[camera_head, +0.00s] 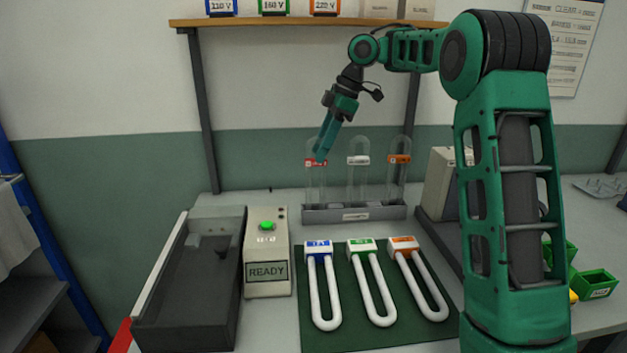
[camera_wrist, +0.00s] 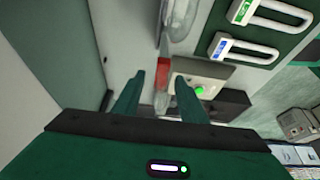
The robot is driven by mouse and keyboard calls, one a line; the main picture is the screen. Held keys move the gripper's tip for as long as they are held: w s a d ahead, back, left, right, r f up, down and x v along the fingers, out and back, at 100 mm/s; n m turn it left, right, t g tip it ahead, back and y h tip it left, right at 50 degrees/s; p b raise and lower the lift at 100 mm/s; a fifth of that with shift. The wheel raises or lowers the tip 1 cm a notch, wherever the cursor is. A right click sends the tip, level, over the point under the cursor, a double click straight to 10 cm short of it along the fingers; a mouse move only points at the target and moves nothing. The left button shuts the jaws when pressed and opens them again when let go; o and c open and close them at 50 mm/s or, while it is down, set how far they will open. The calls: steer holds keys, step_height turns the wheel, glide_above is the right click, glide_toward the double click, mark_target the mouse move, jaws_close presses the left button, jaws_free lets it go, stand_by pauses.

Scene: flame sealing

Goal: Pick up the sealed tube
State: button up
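Three clear glass tubes stand upright in a low grey rack (camera_head: 350,214): one with a red label (camera_head: 316,162), one with a white label (camera_head: 358,160) and one with an orange label (camera_head: 399,159). The frames do not clearly show which is sealed. My gripper (camera_head: 320,153) is at the upper part of the red-labelled tube. In the wrist view my gripper (camera_wrist: 158,88) is open, its two fingers apart. The red-labelled tube (camera_wrist: 163,75) shows in the gap between and just beyond the fingertips; I cannot tell whether either finger touches it.
A green mat (camera_head: 345,292) in front holds three white U-shaped pieces with blue, green and orange caps. A beige box (camera_head: 267,285) with a green button reads READY. A dark open tray (camera_head: 187,305) lies left. A shelf (camera_head: 290,22) crosses above the rack.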

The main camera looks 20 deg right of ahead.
mark_target(316, 165)
steer(key=shift+d+x, duration=0.1)
steer(key=shift+x, duration=1.2)
steer(key=shift+d+x, duration=0.15)
steer(key=shift+x, duration=1.2)
steer(key=shift+s+f, duration=0.1)
jaws_close()
